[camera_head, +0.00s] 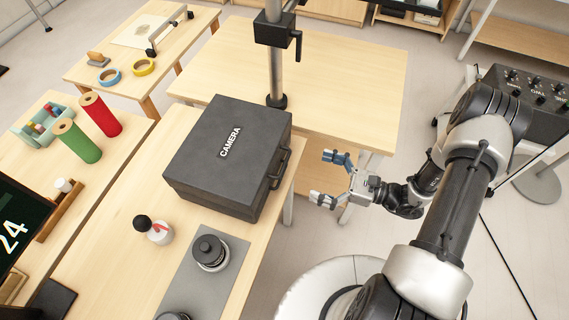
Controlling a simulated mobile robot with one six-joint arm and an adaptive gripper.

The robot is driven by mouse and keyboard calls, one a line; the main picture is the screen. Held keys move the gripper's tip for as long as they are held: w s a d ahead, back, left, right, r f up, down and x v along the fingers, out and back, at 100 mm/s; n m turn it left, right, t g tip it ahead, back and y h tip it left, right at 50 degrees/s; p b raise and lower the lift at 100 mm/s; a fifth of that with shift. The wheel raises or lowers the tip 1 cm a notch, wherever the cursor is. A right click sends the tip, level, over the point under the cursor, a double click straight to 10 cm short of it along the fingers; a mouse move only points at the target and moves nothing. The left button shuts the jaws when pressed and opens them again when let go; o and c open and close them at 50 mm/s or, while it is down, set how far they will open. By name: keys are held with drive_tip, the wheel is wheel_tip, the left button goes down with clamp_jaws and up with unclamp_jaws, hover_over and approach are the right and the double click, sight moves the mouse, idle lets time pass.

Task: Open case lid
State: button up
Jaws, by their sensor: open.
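The case (228,157) is a dark grey box marked "CAMERA" on its lid (236,132). It stands on a wooden table with the lid down. A handle (279,169) is on its right side, facing my gripper. My gripper (329,178) is to the right of the case, past the table's edge, with its fingers apart and nothing between them. A clear gap lies between the fingertips and the handle. The side of the case facing away from the camera is hidden.
A grey mat (207,272) with a black lens (210,252) lies in front of the case, beside a small white-and-black bottle (153,230). A metal post (275,70) rises behind the case. Red (100,114) and green (78,141) rolls stand at left. The table behind is mostly bare.

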sight(284, 163)
drive_tip(key=b+x, duration=0.1)
drive_tip(key=x, duration=0.9)
drive_tip(key=shift+a, duration=0.1)
